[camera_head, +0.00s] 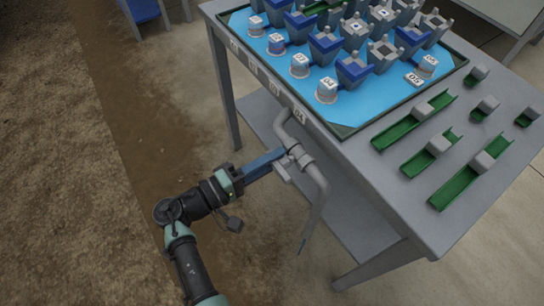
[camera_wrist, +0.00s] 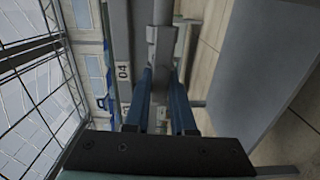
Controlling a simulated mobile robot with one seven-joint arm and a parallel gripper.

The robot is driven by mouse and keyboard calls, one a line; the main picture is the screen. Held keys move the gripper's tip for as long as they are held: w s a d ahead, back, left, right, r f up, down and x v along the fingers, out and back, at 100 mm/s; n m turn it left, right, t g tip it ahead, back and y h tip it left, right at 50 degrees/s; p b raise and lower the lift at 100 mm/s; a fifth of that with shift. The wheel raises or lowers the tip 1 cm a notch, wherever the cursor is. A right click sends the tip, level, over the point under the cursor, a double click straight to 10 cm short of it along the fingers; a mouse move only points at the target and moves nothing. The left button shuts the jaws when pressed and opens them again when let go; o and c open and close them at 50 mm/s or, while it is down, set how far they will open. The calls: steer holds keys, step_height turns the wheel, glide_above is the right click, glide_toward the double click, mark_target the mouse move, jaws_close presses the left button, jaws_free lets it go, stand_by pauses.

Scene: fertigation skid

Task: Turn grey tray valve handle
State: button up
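The grey tray valve (camera_head: 298,156) sits on a grey pipe that comes out of the table edge by the "04" label. A short grey piece, apparently its handle (camera_head: 283,173), sticks out below the fingertips. My gripper (camera_head: 281,153) reaches the valve from the left, with its blue fingers at the valve body. In the wrist view, the fingers of my gripper (camera_wrist: 160,72) stand apart, with the grey valve body (camera_wrist: 160,45) straight ahead of the tips. A pale strip shows between the fingers. Whether either finger touches the handle cannot be told.
The grey table (camera_head: 400,225) carries a blue tray (camera_head: 300,85) with several blue and grey pots. Green channels (camera_head: 455,185) with grey blocks lie on its right. The pipe bends down to a hanging end (camera_head: 303,243). Bare floor lies to the left.

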steer(key=o, duration=0.4)
steer(key=v, duration=1.3)
steer(key=shift+p, duration=0.4)
